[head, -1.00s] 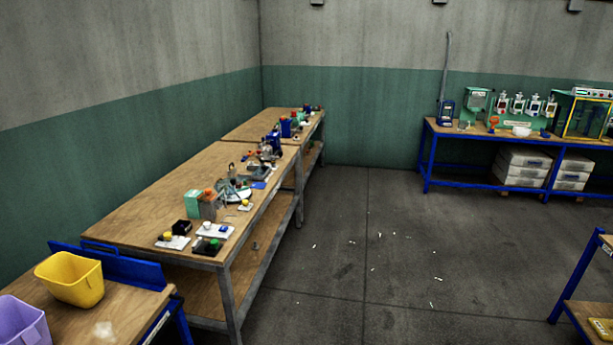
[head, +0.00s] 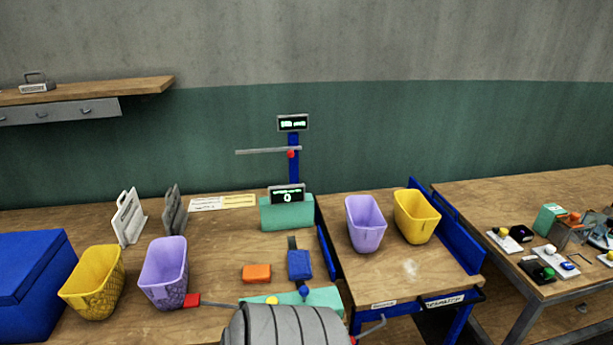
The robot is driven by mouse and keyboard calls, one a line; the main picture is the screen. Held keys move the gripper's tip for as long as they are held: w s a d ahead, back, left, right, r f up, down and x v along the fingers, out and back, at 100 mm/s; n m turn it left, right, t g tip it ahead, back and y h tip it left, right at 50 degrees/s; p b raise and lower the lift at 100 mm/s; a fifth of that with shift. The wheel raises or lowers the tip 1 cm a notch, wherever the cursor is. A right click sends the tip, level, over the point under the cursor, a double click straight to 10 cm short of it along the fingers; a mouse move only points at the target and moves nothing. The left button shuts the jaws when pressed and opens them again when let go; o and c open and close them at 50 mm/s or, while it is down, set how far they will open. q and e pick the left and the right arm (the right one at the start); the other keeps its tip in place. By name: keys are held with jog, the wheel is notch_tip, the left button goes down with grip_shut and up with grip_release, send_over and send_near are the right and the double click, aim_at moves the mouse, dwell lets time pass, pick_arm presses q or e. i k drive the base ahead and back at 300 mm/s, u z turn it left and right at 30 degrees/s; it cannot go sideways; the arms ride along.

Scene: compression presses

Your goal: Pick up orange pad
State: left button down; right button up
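Yellow (head: 93,283) and purple (head: 164,273) bins stand left of the pad; a second purple bin (head: 365,224) and yellow bin (head: 416,216) stand on the right table. A blue box (head: 32,277) fills the left corner. A post with a display (head: 293,124) rises behind.

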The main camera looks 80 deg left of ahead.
aim_at(261, 273)
jog(key=u, duration=2.5)
jog(key=k, duration=0.1)
jog(key=u, duration=0.5)
